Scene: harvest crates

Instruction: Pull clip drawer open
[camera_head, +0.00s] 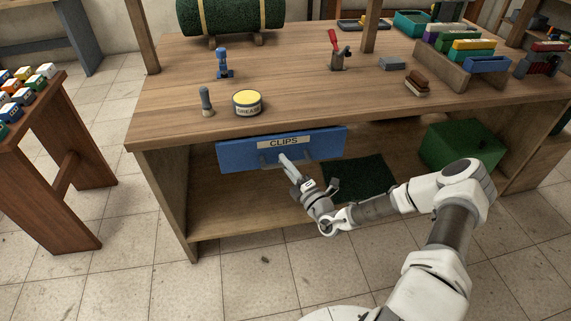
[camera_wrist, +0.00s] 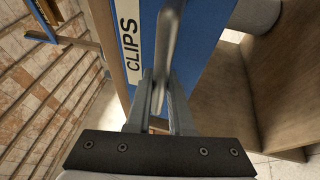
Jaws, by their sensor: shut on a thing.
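The clip drawer (camera_head: 235,150) is a blue front with a white CLIPS label, set under the wooden bench top. Its front also fills the upper middle of the wrist view (camera_wrist: 206,40), with the label beside the handle. The grey bar handle (camera_wrist: 170,40) runs between my fingertips. My gripper (camera_head: 286,161) reaches the drawer front from below right and is shut on the handle; the wrist view shows both fingers (camera_wrist: 160,95) at the bar. How far the drawer stands out from the bench I cannot tell.
On the workbench (camera_head: 300,105) stand a grease tin (camera_head: 247,104), a small grey-handled tool (camera_head: 206,101) and a blue tool (camera_head: 223,65). A green box (camera_head: 462,148) sits on the lower shelf at right.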

